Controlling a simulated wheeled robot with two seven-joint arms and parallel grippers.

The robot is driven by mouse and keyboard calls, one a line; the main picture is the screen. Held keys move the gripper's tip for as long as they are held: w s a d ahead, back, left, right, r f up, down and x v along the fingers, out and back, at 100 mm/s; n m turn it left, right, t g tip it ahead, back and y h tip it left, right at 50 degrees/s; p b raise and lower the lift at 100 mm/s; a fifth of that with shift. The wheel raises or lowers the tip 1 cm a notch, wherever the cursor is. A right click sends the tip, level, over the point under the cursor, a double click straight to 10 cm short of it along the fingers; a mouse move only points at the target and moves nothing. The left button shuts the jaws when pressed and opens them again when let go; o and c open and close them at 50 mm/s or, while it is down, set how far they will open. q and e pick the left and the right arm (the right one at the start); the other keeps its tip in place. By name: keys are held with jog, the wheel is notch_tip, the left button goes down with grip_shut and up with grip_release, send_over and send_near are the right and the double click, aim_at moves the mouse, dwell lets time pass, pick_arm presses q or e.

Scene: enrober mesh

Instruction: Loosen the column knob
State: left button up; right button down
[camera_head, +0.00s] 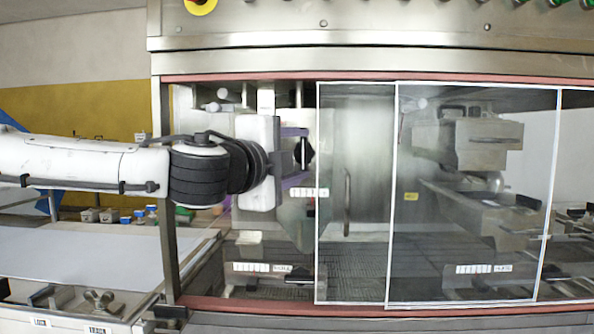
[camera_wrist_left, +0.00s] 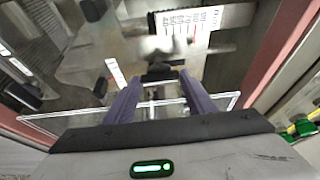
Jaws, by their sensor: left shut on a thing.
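The column knob (camera_head: 304,152) is a small black knob inside the left opening of the steel machine. In the left wrist view a black knob (camera_wrist_left: 159,71) sits at the tips of the two purple fingers. My left gripper (camera_head: 300,156) reaches in from the left, with one finger above and one below the knob. It is shut on the knob, though the exact contact is hard to see. My right gripper is not in view.
Glass sliding panels (camera_head: 350,200) with white frames stand just right of my left gripper. A steel post (camera_head: 165,200) and reddish rails (camera_head: 330,78) border the opening. A pale conveyor belt (camera_head: 80,255) lies at the left, with a wing knob (camera_head: 103,300) at its front.

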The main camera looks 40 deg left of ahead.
pick_arm(q)
jog(key=o, duration=0.8)
jog(key=shift+c, duration=0.2)
jog(key=shift+s, duration=0.1)
jog(key=s+d, duration=0.1)
jog(key=s, duration=0.9)
jog(key=shift+d, duration=0.25)
